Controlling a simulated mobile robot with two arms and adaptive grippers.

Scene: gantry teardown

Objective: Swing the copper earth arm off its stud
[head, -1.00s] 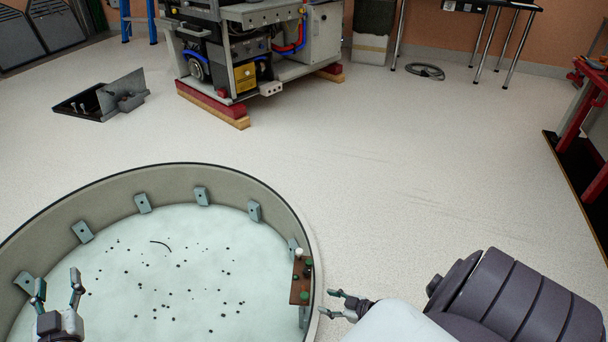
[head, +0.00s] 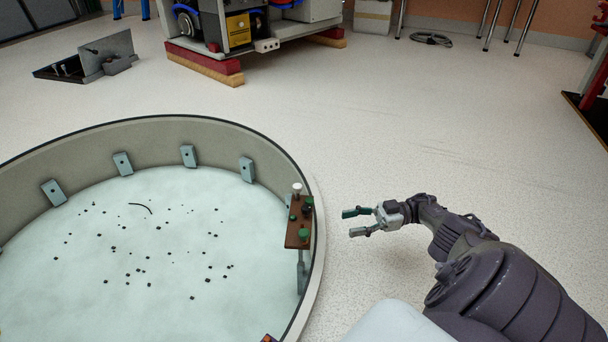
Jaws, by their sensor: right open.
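A brown terminal board (head: 298,236) stands on a grey post just inside the right wall of the round tub. It carries a white-topped post (head: 297,188), green knobs and dark fittings. I cannot single out the copper earth arm or its stud on it at this size. My right gripper (head: 347,223) is to the right of the board, outside the tub rim. Its two fingers point left towards the board, apart, with nothing between them. A gap shows between the fingertips and the rim. My left gripper is out of view.
The round tub (head: 232,127) has a pale floor strewn with small dark bits and a curved dark piece (head: 141,208). Blocks line its wall. A machine on red and wooden beams (head: 205,64) stands behind.

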